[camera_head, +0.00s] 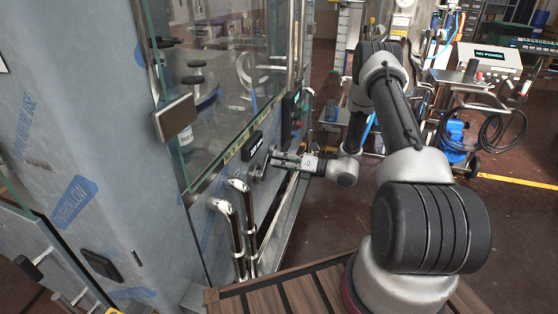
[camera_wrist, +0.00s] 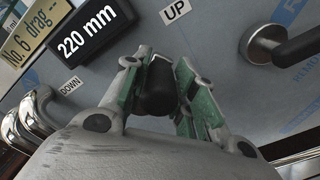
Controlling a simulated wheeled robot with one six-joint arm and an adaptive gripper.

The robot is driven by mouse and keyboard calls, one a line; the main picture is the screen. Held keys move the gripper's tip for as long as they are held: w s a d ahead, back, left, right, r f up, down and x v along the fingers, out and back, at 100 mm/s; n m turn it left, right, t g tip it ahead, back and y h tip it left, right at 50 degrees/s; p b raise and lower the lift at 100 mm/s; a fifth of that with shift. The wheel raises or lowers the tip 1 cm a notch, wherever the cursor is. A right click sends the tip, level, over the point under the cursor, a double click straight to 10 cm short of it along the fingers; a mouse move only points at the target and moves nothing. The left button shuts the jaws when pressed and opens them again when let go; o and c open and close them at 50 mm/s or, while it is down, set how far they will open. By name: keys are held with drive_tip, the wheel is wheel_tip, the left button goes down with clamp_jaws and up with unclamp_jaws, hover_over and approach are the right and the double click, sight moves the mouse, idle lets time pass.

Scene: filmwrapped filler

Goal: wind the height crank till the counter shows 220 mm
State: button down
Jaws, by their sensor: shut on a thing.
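The counter (camera_wrist: 88,38) is a black box reading "220 mm" in the wrist view. It also shows in the head view (camera_head: 252,146), where its digits are too small to read. The height crank's black knob (camera_wrist: 158,90) sits between the green-padded fingers of my gripper (camera_wrist: 158,85), which is shut on it. A DOWN label (camera_wrist: 70,85) is left of the knob and an UP label (camera_wrist: 176,11) is above it. In the head view my gripper (camera_head: 280,160) reaches the machine's front panel just right of the counter. The rest of the crank is hidden behind my gripper.
Bent metal pipes (camera_head: 238,187) stand out of the panel left of my gripper. Another dark handle (camera_wrist: 285,45) is at the right in the wrist view. A glass guard (camera_head: 215,80) rises above the panel. A cart with a blue pump (camera_head: 455,135) stands back right.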

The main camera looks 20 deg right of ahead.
drive_tip(key=shift+w+d+f+m, duration=0.25)
drive_tip(key=shift+f+m, duration=0.15)
drive_tip(key=shift+m, duration=0.4)
drive_tip(key=c, duration=1.1)
unclamp_jaws()
drive_tip(key=v, duration=1.2)
drive_tip(key=shift+f, duration=0.1)
